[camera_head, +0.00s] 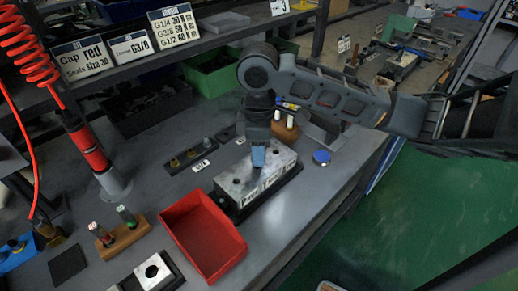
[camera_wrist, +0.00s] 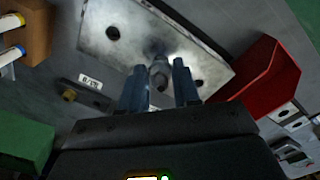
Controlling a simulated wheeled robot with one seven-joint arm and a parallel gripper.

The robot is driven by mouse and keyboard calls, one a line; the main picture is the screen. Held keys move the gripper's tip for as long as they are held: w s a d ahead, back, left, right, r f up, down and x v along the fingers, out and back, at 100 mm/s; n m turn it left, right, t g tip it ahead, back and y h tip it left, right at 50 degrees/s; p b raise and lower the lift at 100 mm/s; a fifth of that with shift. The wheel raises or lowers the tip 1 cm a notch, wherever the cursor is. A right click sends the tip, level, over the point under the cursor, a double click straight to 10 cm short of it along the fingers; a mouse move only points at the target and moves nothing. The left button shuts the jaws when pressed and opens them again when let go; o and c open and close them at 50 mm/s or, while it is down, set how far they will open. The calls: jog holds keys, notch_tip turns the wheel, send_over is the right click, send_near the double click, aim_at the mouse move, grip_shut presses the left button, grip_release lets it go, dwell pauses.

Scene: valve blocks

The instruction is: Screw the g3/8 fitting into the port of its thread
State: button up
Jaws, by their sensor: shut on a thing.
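The valve block (camera_head: 243,190) is a pale metal block on a dark base in the middle of the bench. In the wrist view its top face (camera_wrist: 145,50) shows dark round ports to either side and a darker spot near the middle. My gripper (camera_head: 258,162) points down over the block's far part. In the wrist view my gripper (camera_wrist: 160,85) has its two fingers on either side of a grey metal fitting (camera_wrist: 159,74). The fitting is at or just above the middle port. Whether its thread is engaged cannot be told. The head view hides the fitting behind the fingers.
A red bin (camera_head: 203,238) stands in front of the block. A sign (camera_head: 133,44) reads "Thread G3/8".

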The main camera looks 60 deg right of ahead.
jog(key=shift+f+b, duration=0.8)
jog(key=shift+f, duration=0.15)
dwell(0.4)
jog(key=m, duration=0.4)
jog(key=shift+a, duration=0.15)
jog(key=m, duration=1.1)
jog(key=shift+a, duration=0.1)
jog(key=m, duration=0.6)
jog(key=shift+w+a+f+m, duration=0.1)
jog(key=shift+w+m, duration=0.05)
jog(key=shift+m, duration=0.25)
jog(key=o, duration=0.7)
